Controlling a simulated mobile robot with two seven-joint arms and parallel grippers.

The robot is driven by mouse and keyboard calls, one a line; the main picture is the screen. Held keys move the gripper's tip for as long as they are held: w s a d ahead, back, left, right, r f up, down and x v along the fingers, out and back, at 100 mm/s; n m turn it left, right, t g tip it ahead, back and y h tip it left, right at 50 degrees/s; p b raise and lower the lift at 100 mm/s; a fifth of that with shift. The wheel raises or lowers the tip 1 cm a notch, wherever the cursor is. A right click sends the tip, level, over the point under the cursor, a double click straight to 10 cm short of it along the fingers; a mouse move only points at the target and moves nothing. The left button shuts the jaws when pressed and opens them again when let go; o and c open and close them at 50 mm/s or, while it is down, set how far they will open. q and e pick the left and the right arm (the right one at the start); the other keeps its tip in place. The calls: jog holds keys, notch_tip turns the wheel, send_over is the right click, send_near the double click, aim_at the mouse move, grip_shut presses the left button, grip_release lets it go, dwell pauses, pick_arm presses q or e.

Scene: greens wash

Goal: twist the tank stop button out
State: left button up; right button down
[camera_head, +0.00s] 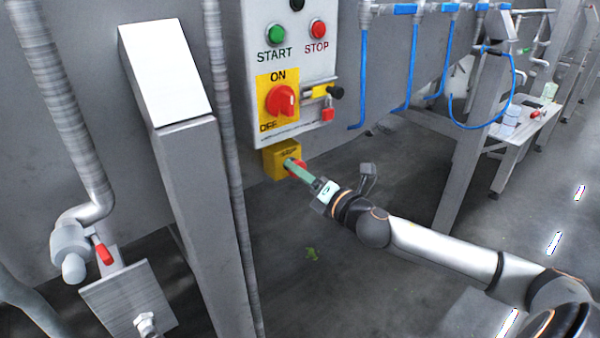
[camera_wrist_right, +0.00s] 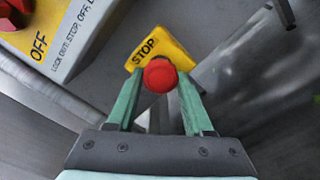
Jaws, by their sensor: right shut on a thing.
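The tank stop button is a red mushroom button (camera_head: 299,167) on a yellow box (camera_head: 277,161) below the control panel. In the right wrist view the red button (camera_wrist_right: 160,75) sits on the yellow box (camera_wrist_right: 170,45) marked STOP, between the tips of the two green fingers. My right gripper (camera_head: 294,168) reaches it from the lower right and is shut on the button. In the right wrist view, the right gripper (camera_wrist_right: 160,85) has a finger on each side of the button. My left gripper is not in view.
The control panel (camera_head: 315,60) above carries a green START button (camera_head: 277,34), a red STOP button (camera_head: 318,29) and a red rotary switch (camera_head: 281,100) on a yellow plate. A red padlock (camera_head: 328,114) hangs beside the switch. A grey post (camera_head: 205,200) stands left of the box.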

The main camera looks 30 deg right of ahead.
jog(key=shift+c, duration=1.6)
grip_release()
jog(key=shift+s, duration=0.1)
jog(key=s+d, duration=0.1)
jog(key=s, duration=1.1)
jog(key=shift+b, duration=0.4)
jog(key=shift+s, duration=0.1)
